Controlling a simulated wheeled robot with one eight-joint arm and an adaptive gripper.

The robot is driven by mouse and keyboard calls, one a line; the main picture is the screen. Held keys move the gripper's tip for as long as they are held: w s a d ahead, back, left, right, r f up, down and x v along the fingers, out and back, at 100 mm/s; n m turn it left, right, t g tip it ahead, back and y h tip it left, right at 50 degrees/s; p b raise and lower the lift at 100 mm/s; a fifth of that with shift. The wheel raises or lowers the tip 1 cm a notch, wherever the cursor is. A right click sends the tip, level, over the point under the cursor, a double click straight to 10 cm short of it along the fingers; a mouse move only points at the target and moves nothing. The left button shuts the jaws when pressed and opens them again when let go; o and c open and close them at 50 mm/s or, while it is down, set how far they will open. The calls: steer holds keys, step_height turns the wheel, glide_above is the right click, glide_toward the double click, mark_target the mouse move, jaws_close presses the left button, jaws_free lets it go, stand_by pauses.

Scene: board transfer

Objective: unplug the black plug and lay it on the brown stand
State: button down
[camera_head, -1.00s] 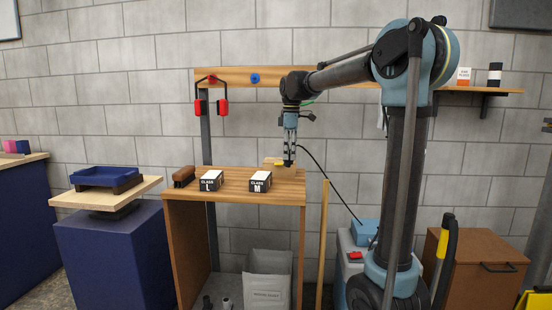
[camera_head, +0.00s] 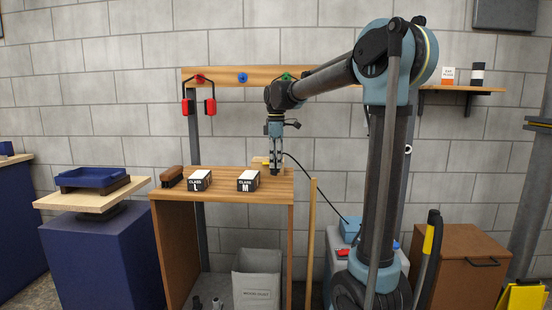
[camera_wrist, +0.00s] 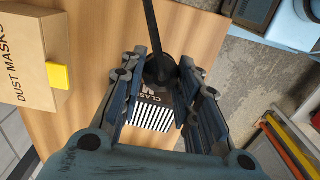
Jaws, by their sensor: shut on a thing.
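My gripper (camera_head: 276,173) points down over the right part of the brown wooden stand (camera_head: 222,194), behind and to the right of the CLASS M box (camera_head: 248,181). In the wrist view its fingers (camera_wrist: 168,100) are shut on the black plug (camera_wrist: 160,68), with the black cable (camera_wrist: 152,25) running up from it. In the head view the cable (camera_head: 318,190) runs from the gripper down to a blue box (camera_head: 352,229) at the right. The fingers hide part of the plug. I cannot tell whether the plug touches the stand top.
A CLASS L box (camera_head: 199,180) and a brown brush-like piece (camera_head: 172,177) are on the stand's left. A DUST MASKS box (camera_wrist: 22,55) with a yellow tab (camera_wrist: 57,77) stands close to the gripper. A blue tray (camera_head: 92,177) sits on a separate pale board at the left.

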mark_target(276, 170)
steer(key=shift+f, duration=2.25)
steer(key=c, duration=1.1)
jaws_free()
step_height(276, 170, up, 12)
steer(key=shift+w+f, duration=0.1)
steer(key=shift+d, duration=0.1)
